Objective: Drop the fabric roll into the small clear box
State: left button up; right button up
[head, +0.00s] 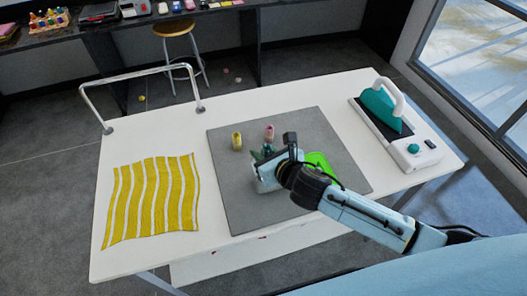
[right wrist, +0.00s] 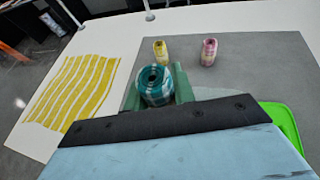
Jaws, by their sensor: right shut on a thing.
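My right gripper (head: 264,155) is over the grey mat, pointing to the left, shut on a teal and white patterned fabric roll (right wrist: 155,86). In the right wrist view the roll stands upright between the green fingers (right wrist: 160,88), its round end with a dark hole facing the camera. In the head view only a bit of teal shows at the fingertips. A bright green object (head: 319,163) lies on the mat behind my right wrist, mostly hidden. I cannot tell whether it is part of the small clear box; no clear box shows plainly. My left gripper is not in view.
A yellow roll (head: 237,142) and a pink roll (head: 269,133) stand on the grey mat (head: 235,205) just beyond the gripper. Yellow striped cloth (head: 150,200) lies at left. A teal iron (head: 382,108) rests on its base at right. A metal rail (head: 140,75) edges the table's back left.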

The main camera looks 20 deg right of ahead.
dwell(0.3)
jog(key=o, duration=1)
jog(key=shift+o, duration=0.2)
jog(key=shift+s, duration=0.1)
jog(key=v, duration=1.3)
jog(key=shift+s, duration=0.15)
